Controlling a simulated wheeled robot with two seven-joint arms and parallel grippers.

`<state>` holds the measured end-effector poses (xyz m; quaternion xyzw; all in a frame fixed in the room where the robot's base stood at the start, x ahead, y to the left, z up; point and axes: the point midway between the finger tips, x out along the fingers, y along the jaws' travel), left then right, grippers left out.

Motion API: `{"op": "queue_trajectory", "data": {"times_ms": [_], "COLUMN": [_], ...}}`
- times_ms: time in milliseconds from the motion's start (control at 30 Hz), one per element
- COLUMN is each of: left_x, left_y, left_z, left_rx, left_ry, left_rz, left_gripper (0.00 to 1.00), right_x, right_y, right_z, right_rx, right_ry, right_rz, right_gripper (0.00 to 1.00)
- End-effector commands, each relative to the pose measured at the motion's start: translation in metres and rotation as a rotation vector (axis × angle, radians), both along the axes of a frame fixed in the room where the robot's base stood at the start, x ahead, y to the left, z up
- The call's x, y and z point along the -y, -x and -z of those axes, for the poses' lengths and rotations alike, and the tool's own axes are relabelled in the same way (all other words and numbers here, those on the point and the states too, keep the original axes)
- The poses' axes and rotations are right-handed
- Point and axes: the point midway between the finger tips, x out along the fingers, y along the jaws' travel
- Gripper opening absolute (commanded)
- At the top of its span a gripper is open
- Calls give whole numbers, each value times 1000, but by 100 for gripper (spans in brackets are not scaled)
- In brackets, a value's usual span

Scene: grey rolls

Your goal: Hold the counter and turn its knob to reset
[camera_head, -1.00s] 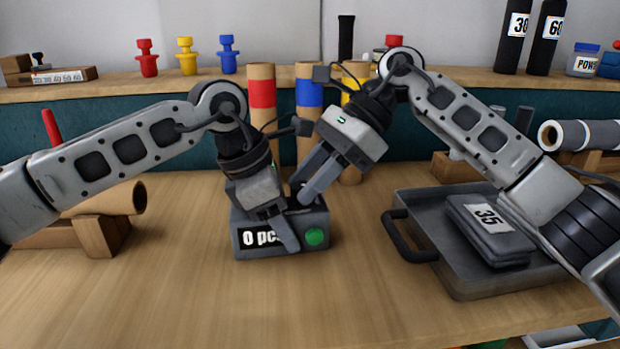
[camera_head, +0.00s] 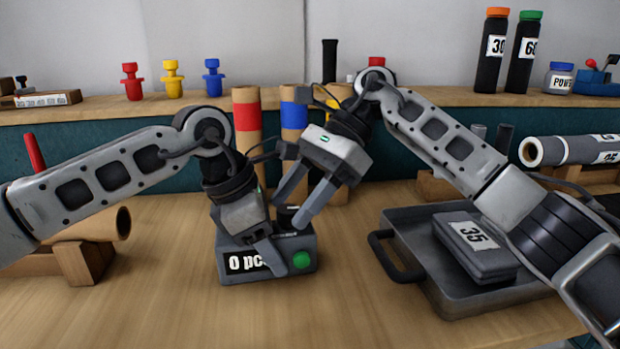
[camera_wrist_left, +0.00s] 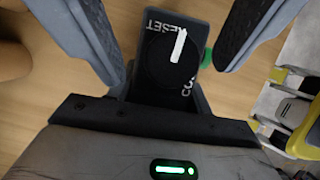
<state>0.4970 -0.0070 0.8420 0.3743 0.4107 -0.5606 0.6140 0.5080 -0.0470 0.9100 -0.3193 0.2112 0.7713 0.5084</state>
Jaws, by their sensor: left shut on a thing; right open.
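The counter (camera_head: 225,245) is a dark grey box on the table, with a display (camera_head: 247,264) reading "0 pc", partly covered by a finger, and a green button (camera_head: 301,260). My left gripper (camera_head: 265,235) is shut on the counter, one finger across its front. The black knob (camera_wrist_left: 155,68) on top shows in the left wrist view with a white pointer line, beside the word "RESET"; in the head view the fingers partly hide it. My right gripper (camera_head: 291,210) is open, its fingers pointing down by the knob. I cannot tell whether they touch it.
A grey tray (camera_head: 388,219) with a flat block (camera_head: 475,246) marked "35" lies to the right. Tubes with red (camera_head: 247,118) and blue (camera_head: 294,116) bands stand behind the counter. A brown roll (camera_head: 105,224) is at left. The front table is clear.

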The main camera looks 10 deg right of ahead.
Motion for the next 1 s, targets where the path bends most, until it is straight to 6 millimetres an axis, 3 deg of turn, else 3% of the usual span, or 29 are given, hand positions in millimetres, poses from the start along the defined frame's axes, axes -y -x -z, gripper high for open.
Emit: {"op": "queue_trajectory", "data": {"times_ms": [500, 1000], "left_x": [0, 0], "left_y": [0, 0], "left_z": [-1, -1], "left_rx": [2, 2], "left_ry": [1, 2], "left_rz": [-1, -1], "left_gripper": [19, 19], "right_x": [63, 75], "right_y": [-28, -32], "right_z": [-71, -82], "right_rx": [2, 2], "right_ry": [-2, -1], "right_rz": [3, -1], "right_gripper": [52, 52]}}
